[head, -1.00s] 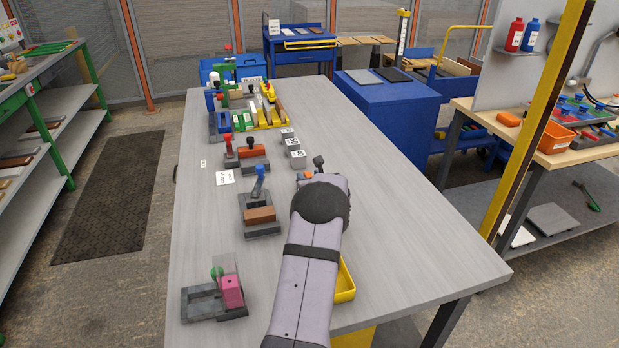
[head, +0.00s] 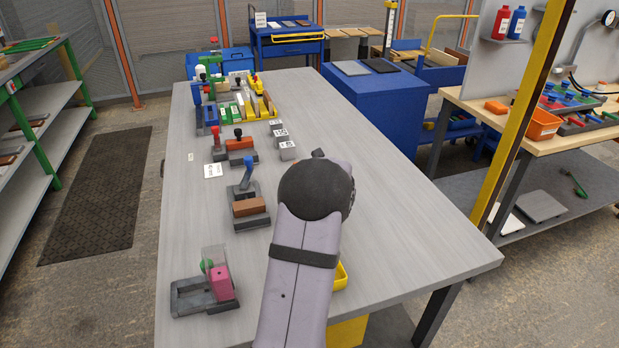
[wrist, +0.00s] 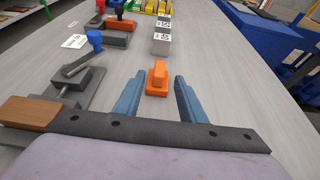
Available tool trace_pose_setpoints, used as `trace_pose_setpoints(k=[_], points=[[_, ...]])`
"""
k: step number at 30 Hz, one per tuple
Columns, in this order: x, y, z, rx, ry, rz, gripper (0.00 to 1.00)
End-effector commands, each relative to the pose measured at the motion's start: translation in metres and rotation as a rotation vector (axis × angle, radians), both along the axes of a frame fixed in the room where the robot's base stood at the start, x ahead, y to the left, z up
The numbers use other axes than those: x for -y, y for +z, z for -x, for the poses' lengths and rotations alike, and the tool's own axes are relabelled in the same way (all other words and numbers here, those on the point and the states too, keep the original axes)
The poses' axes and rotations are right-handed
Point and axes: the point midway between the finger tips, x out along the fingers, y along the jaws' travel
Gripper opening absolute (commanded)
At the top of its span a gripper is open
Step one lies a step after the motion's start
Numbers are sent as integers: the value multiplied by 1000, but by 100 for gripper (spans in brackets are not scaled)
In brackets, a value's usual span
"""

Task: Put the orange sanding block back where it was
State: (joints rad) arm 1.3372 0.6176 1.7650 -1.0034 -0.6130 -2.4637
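An orange block with a raised grip (wrist: 157,80), which looks like the sanding block, stands on the grey table (wrist: 210,50) in the wrist view. My gripper (wrist: 160,75) is open, with one blue finger on each side of the block and a visible gap to both. No finger clearly touches it. In the head view my arm hides this block and my fingers. Another orange block (head: 240,144) sits in a grey clamp fixture with a dark knob farther up the table; it also shows in the wrist view (wrist: 120,25).
A fixture with a blue lever (head: 246,178) and a brown block (head: 250,206) stand left of my arm. Grey numbered blocks (head: 286,148) lie ahead. A pink block fixture (head: 220,284) is at the front left, a yellow tray (head: 341,277) beside my arm. The table's right side is clear.

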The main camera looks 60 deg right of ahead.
Motion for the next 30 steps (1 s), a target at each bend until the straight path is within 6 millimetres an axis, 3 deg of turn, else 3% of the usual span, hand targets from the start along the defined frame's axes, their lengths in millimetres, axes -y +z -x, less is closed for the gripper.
trace_pose_setpoints(k=[6,15,26,30], points=[[-15,9,16,1,-1,0,37],[-21,12,21,1,0,-1,37],[-21,12,20,1,1,-1,37],[-27,18,1,32,-8,-32,37]])
